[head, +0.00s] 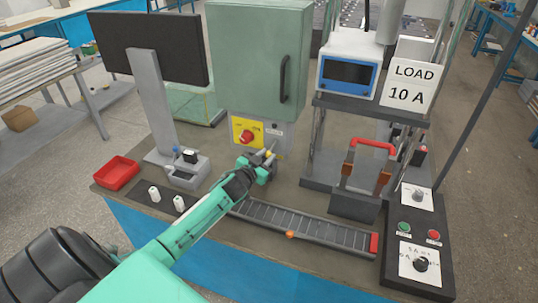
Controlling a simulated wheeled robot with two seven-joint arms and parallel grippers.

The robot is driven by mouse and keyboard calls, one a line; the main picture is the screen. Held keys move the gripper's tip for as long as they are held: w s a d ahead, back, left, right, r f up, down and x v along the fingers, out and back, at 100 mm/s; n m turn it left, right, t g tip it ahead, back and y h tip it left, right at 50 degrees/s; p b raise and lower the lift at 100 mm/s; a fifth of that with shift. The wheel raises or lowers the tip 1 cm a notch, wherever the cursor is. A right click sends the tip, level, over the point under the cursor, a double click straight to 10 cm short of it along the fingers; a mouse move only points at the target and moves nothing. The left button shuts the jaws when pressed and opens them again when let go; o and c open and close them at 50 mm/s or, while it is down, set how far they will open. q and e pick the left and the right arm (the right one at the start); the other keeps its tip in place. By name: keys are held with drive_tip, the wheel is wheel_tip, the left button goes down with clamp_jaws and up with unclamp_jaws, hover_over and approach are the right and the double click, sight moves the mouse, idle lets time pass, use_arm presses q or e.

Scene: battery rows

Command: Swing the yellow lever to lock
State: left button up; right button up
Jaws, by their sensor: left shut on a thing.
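The yellow lever (268,153) shows only as a small yellow bit at my left gripper, low on the front of the green cabinet (245,60). My left gripper (264,160) is shut on it. The fingers hide most of the lever, so its exact angle is hard to tell. A yellow plate with a red rotary knob (246,136) sits just left of and above the gripper. My right gripper is not in view.
A red tray (117,173) and two white cylinders (154,193) stand at left. A grey roller track (300,225) runs in front of the gripper. A red-handled device (372,147) and a button panel (418,250) stand at right.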

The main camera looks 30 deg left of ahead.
use_arm(q)
drive_tip(key=m+p, duration=0.1)
drive_tip(key=a+r+m+p, duration=0.1)
drive_tip(key=m, duration=0.1)
drive_tip(key=a+r+m+g+p, duration=0.1)
drive_tip(key=m, duration=0.1)
drive_tip(key=shift+s+y, duration=0.2)
drive_tip(key=shift+y, duration=0.1)
drive_tip(key=shift+s+a+r+m+g+y+p, duration=0.1)
drive_tip(key=shift+a+r+m+g+y+p, duration=0.2)
drive_tip(key=shift+m+p, duration=0.4)
drive_tip(key=shift+a+r+m+y+p, duration=0.1)
drive_tip(key=shift+r+m+y+p, duration=0.3)
drive_tip(key=shift+m, duration=0.5)
drive_tip(key=o, duration=1)
drive_tip(key=b+v, duration=0.2)
drive_tip(key=v, duration=1.1)
drive_tip(key=shift+s+b, duration=0.3)
drive_tip(key=shift+s, duration=0.15)
